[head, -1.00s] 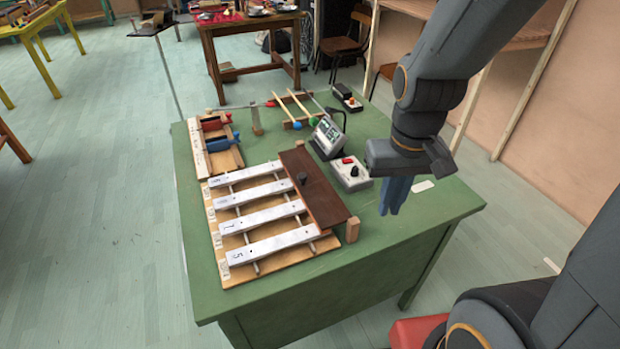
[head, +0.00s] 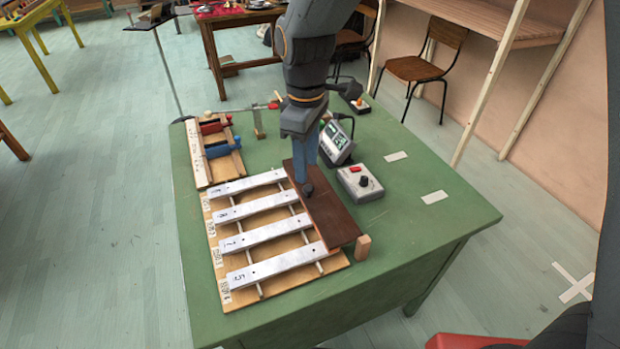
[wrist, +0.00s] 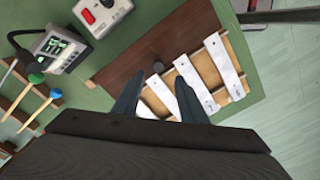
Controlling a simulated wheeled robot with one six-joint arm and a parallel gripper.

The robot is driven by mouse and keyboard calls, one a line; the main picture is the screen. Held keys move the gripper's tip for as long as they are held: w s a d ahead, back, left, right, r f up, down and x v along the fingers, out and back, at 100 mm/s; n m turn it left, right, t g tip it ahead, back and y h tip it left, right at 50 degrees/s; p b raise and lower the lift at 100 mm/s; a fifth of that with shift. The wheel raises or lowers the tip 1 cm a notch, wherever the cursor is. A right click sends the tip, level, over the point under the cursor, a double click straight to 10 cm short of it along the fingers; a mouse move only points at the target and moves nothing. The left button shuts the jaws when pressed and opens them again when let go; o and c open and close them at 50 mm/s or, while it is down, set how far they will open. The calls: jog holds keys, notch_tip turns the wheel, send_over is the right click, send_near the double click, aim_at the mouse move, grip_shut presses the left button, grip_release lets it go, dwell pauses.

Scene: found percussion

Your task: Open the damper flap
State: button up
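The damper flap (head: 335,222) is a dark brown board lying over the right ends of the white metal bars (head: 262,232). It also shows in the wrist view (wrist: 188,36). A dark round knob (head: 308,189) stands on the flap near its left edge; in the wrist view the knob (wrist: 157,67) appears just beyond and between the fingertips. My gripper (head: 304,178) points down over the flap, by the knob. In the wrist view its two blue fingers (wrist: 158,92) are apart with nothing between them. Whether they touch the flap is unclear.
A grey box with a black knob and red switch (head: 360,183) and a meter with a screen (head: 336,142) stand right of the flap. A small wooden block (head: 362,246) is at its near right corner. Red and blue clamps (head: 218,148) lie left. The right tabletop is mostly clear.

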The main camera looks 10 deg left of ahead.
aim_at(309, 188)
jog(key=f, duration=0.3)
jog(key=f+p, duration=0.1)
jog(key=f, duration=0.2)
jog(key=shift+d+f, duration=0.2)
jog(key=shift+f, duration=0.1)
